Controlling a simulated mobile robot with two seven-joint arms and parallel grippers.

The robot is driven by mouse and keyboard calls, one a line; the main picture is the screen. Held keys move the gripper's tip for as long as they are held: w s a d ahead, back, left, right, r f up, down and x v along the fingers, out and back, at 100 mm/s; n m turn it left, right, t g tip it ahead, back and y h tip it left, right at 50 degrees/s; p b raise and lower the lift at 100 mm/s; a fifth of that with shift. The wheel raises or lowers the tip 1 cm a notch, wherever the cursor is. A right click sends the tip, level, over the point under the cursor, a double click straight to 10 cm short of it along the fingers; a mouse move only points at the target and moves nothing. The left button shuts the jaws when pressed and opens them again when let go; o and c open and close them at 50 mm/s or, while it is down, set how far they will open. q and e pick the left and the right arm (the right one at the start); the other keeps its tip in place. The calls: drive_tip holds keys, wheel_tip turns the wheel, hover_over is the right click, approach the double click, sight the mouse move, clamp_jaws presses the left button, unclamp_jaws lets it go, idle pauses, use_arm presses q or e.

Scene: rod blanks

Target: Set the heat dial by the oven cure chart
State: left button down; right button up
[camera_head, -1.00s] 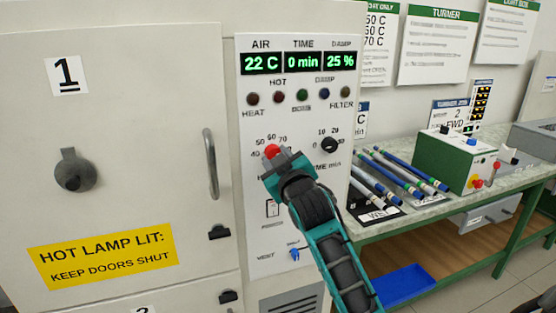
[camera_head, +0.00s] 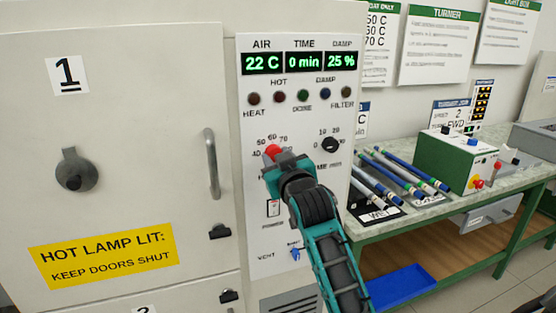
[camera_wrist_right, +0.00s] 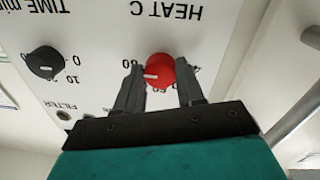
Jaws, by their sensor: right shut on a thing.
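The red heat dial (camera_head: 272,150) is on the oven's white control panel (camera_head: 255,205), with scale numbers around it. In the right wrist view the dial (camera_wrist_right: 159,71) sits between the two fingers of my right gripper (camera_wrist_right: 160,84), which is shut on it. A pale pointer mark shows on the knob. In the head view my right gripper (camera_head: 278,158) covers the lower part of the dial and scale. The panel displays (camera_head: 297,62) read 22 C, 0 min and 25 %. The cure chart (camera_head: 364,40) is partly visible behind the oven's right edge. My left gripper is not in view.
The black time dial (camera_head: 329,145) is close at the right. A power switch (camera_head: 273,208) and blue vent knob (camera_head: 295,253) are below. The door handle (camera_head: 212,163) sticks out at the left. Several rods (camera_head: 400,172) lie on the bench beside a green turner box (camera_head: 455,158).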

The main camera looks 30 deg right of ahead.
drive_tip(key=o, duration=1)
drive_tip(key=shift+s, duration=0.1)
drive_tip(key=v, duration=1.2)
drive_tip(key=shift+s+a+b, duration=0.15)
drive_tip(key=shift+s+b, duration=0.2)
drive_tip(key=shift+b, duration=0.05)
